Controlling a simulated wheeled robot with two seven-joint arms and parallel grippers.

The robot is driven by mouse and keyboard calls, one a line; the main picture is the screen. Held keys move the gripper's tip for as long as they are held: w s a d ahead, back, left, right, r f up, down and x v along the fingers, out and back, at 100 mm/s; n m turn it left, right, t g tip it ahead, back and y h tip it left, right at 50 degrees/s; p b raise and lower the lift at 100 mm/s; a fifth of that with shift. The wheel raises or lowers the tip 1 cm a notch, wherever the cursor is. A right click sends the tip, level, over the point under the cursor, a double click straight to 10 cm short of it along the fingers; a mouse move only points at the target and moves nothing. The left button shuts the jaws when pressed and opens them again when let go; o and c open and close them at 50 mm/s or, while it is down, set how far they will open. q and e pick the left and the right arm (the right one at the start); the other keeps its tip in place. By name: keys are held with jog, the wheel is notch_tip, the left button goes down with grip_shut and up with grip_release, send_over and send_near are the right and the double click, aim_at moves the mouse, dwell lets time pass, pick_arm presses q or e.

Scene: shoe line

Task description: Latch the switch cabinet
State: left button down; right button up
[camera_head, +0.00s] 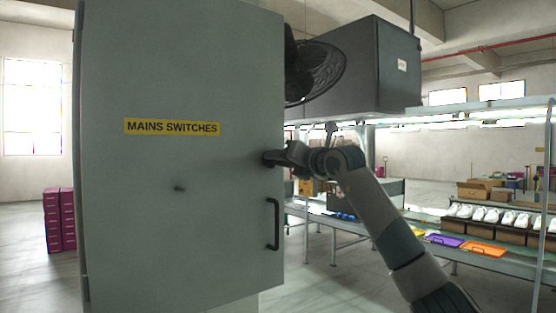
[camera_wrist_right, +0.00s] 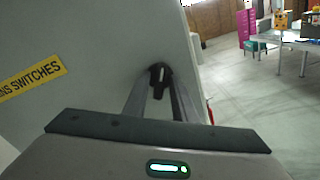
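The grey switch cabinet (camera_head: 150,235) fills the left of the head view, its front carrying a yellow "MAINS SWITCHES" label (camera_head: 172,127). My right gripper (camera_head: 270,158) is at the cabinet's right edge, above the bar handle. In the right wrist view its fingers (camera_wrist_right: 159,82) converge on a dark piece against the grey panel (camera_wrist_right: 100,50). I cannot tell whether that piece is a latch or the finger pads. My left gripper is out of view.
A dark box-shaped unit (camera_head: 385,65) and a black fan (camera_head: 318,72) are behind the cabinet. A bench with white shoes (camera_head: 490,214) and coloured trays (camera_head: 480,248) stands at right. Magenta crates (camera_head: 60,220) are at left. Floor in front of the crates is clear.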

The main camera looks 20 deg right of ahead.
dwell(0.3)
jog(key=shift+n+b, duration=1.5)
jog(key=shift+n, duration=1.3)
jog(key=o, duration=0.7)
jog(key=shift+o, duration=0.2)
jog(key=shift+s, duration=0.2)
